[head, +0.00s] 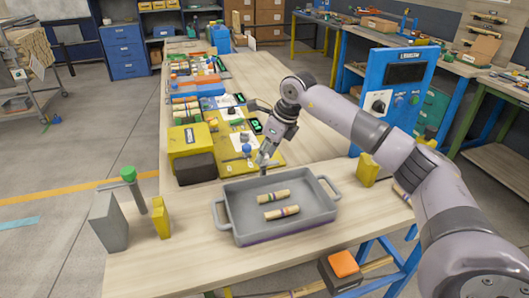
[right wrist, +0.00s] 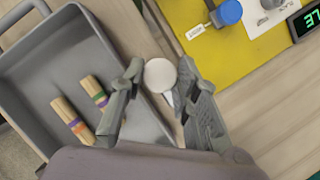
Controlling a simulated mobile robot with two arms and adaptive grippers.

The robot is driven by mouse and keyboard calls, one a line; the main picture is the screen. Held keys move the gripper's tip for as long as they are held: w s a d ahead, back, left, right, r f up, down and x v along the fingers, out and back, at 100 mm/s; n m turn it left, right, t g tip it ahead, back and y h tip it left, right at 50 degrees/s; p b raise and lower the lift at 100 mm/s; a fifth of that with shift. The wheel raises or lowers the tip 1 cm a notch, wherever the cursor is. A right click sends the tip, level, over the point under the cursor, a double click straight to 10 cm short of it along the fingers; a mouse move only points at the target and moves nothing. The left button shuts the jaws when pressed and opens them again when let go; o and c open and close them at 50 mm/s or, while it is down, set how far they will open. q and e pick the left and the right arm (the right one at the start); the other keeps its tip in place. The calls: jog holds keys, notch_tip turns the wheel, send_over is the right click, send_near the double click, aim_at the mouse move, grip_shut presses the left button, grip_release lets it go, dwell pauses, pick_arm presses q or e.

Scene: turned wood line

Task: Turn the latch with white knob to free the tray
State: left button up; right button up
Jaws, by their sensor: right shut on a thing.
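The grey tray (head: 232,232) lies on the wooden bench with two turned wooden pieces (head: 277,204) in it. The right wrist view shows the tray's wall (right wrist: 98,38) at the left, with the striped pieces (right wrist: 72,120) inside. My right gripper (head: 265,157) is at the tray's far edge, pointing down. The white knob (right wrist: 160,75) sits between its two fingers in the right wrist view, and the gripper is shut on it. The latch post (head: 263,171) shows just below the fingers; the latch arm's angle is hidden. My left gripper is not in view.
A green-knobbed post (head: 129,174) with a grey block (head: 108,222) stands left of the tray. Yellow blocks stand at both sides, one at the right (head: 367,170). A yellow board (head: 225,130) with a blue knob lies behind. A blue panel (head: 395,90) stands right.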

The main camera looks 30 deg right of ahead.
jog(key=o, duration=1.2)
jog(key=shift+c, duration=0.2)
jog(key=shift+r, duration=0.1)
jog(key=v, duration=1.1)
jog(key=shift+s+r, duration=0.15)
jog(key=shift+r, duration=0.2)
jog(key=shift+d, duration=0.15)
